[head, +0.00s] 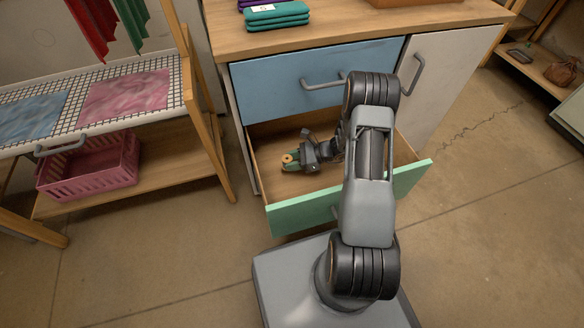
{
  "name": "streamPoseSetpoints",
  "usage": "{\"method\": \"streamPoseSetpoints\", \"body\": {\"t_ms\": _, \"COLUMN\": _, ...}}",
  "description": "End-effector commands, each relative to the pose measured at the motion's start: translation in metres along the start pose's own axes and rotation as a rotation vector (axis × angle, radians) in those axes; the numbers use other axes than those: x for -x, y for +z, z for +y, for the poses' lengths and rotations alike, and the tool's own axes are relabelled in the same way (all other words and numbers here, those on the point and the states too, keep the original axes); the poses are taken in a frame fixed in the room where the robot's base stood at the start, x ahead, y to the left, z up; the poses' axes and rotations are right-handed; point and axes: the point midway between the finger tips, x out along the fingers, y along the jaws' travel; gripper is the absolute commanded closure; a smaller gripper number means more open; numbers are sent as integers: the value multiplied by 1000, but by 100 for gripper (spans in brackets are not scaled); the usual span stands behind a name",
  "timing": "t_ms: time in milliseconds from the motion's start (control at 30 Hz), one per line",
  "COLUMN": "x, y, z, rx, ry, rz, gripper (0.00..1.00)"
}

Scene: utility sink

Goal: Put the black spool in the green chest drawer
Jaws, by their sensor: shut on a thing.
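The green chest drawer (305,213) is pulled open below a blue drawer, and its wooden inside shows. My gripper (294,163) reaches down into the left part of this drawer. It is shut on a small spool (288,158) with a round tan end. The spool's dark winding is mostly hidden by the jaws and hard to make out. I cannot tell whether the spool touches the drawer floor. My arm covers the right middle of the drawer and part of its green front.
The blue drawer (300,80) above is shut, and a white door (445,80) beside it is closed. Folded cloths (275,16) lie on the chest top. A rack at left holds a pink basket (90,170). The floor (170,265) at front left is clear.

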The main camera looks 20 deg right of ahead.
Motion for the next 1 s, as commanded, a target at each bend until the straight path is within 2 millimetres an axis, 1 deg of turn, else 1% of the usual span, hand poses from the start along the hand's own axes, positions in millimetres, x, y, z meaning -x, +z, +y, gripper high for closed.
{"method": "streamPoseSetpoints", "body": {"t_ms": 100, "x": -7, "y": -16, "z": 0, "rx": -1, "ry": 2, "rz": 0, "gripper": 84}}
{"method": "streamPoseSetpoints", "body": {"t_ms": 233, "x": -14, "y": -30, "z": 1, "rx": 0, "ry": 3, "rz": 0, "gripper": 84}}
{"method": "streamPoseSetpoints", "body": {"t_ms": 500, "x": -14, "y": -29, "z": 1, "rx": 2, "ry": 4, "rz": 0, "gripper": 84}}
{"method": "streamPoseSetpoints", "body": {"t_ms": 667, "x": -16, "y": -34, "z": 1, "rx": 1, "ry": 4, "rz": 0, "gripper": 84}}
{"method": "streamPoseSetpoints", "body": {"t_ms": 700, "x": -16, "y": -33, "z": 1, "rx": 2, "ry": 4, "rz": 0, "gripper": 60}}
{"method": "streamPoseSetpoints", "body": {"t_ms": 933, "x": -16, "y": -32, "z": 1, "rx": 2, "ry": 5, "rz": 0, "gripper": 38}}
{"method": "streamPoseSetpoints", "body": {"t_ms": 1000, "x": -16, "y": -32, "z": 1, "rx": 2, "ry": 5, "rz": 0, "gripper": 36}}
